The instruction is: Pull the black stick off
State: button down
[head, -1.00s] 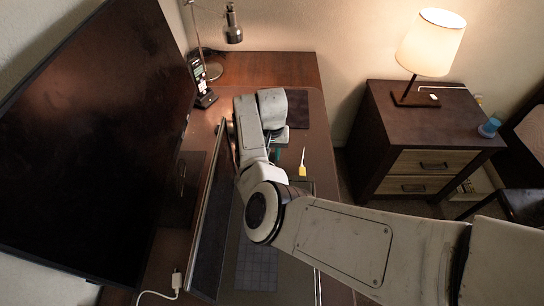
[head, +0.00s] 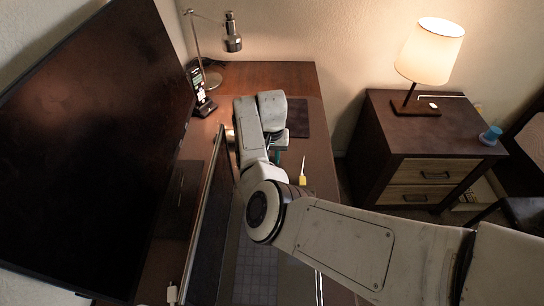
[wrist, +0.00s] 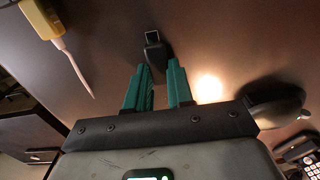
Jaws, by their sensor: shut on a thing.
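My gripper (wrist: 157,85) has two teal fingers closed on the black stick (wrist: 154,55) in the wrist view. The stick juts past the fingertips, and its metal plug end shows bare, with nothing around it. In the head view my gripper (head: 275,148) is over the brown desk, and my arm mostly hides it. The stick cannot be made out there. The dark laptop (head: 210,220) lies partly under my arm, its near side cut off by the frame.
A yellow piece with a pale thin tip (head: 302,179) lies right of my gripper. A big monitor (head: 90,130) stands left. A desk lamp (head: 233,40), a phone (head: 202,90) and a dark pad (head: 292,120) are farther back. A nightstand (head: 420,150) stands right.

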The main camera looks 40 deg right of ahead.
jog(key=shift+r+p, duration=1.85)
jog(key=shift+r, duration=0.15)
